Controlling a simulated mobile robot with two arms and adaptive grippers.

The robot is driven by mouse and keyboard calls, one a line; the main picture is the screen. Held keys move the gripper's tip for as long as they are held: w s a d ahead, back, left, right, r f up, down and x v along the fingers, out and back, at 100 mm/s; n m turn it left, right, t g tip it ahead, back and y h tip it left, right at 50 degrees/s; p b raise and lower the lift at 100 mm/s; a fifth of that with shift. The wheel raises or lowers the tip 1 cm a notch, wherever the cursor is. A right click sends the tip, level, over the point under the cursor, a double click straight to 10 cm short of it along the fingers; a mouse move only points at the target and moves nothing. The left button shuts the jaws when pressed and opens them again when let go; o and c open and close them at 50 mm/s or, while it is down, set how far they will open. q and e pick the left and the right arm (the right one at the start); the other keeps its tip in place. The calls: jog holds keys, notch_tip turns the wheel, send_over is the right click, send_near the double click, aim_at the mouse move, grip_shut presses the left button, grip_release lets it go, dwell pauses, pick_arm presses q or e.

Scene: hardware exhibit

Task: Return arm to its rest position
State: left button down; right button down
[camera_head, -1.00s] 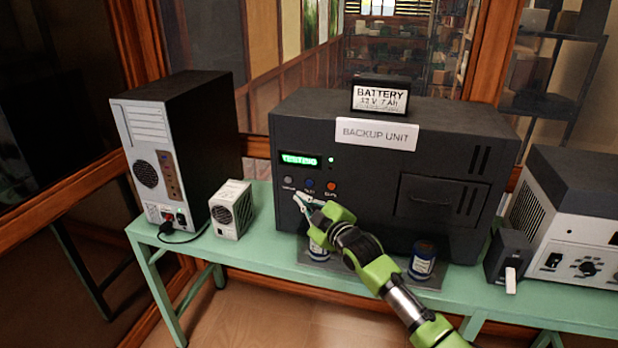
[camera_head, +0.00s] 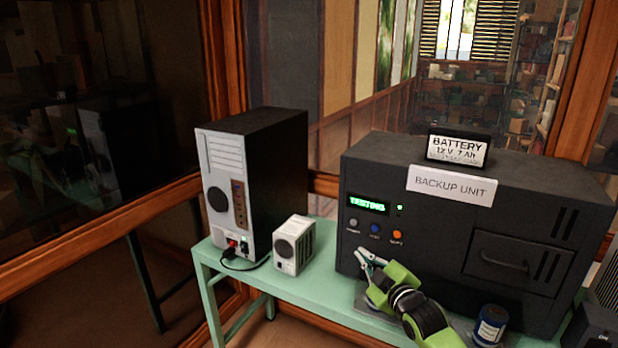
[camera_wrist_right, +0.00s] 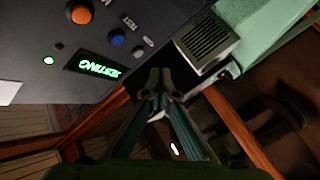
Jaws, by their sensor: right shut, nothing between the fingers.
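My right arm and gripper (camera_head: 364,258), lime green with grey joints, come in from the bottom right in the head view. The gripper is shut and empty, its fingertips in front of the backup unit's lower left front, below the buttons. In the right wrist view the finger tips (camera_wrist_right: 160,82) meet. The backup unit (camera_head: 430,235) is a dark box on a green table (camera_head: 330,290). Its green display (camera_head: 368,205) reads TESTING; it also shows in the wrist view (camera_wrist_right: 99,65). My left gripper is not in view.
A battery (camera_head: 457,150) sits on the unit. A computer tower (camera_head: 225,185) and a small vented white box (camera_head: 294,245) stand left of it. A blue can (camera_head: 490,325) stands in front, right of my gripper. Table room is open between white box and unit.

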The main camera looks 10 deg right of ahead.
jog(key=s+a+f+m+g+h, duration=0.1)
jog(key=s+a+f+m+g, duration=0.15)
jog(key=s+f, duration=0.55)
jog(key=s+a+f+m+g, duration=0.25)
jog(key=s+f, duration=0.45)
jog(key=s, duration=0.4)
jog(key=s+d+f+m+g+h, duration=0.1)
jog(key=s+m+g, duration=0.15)
jog(key=s, duration=0.65)
jog(key=s+d+f+m+g, duration=0.1)
jog(key=s+d+g, duration=0.15)
jog(key=s, duration=0.75)
jog(key=s+d+f+m+g+h, duration=0.1)
jog(key=s+f+g, duration=0.15)
jog(key=s, duration=0.65)
notch_tip(320, 180, down, 25)
jog(key=s+g, duration=0.2)
jog(key=s+d+f, duration=0.2)
jog(key=s+f, duration=1.4)
jog(key=s, duration=0.1)
jog(key=shift+s+d+f+g, duration=0.15)
jog(key=shift+d+f+g, duration=0.2)
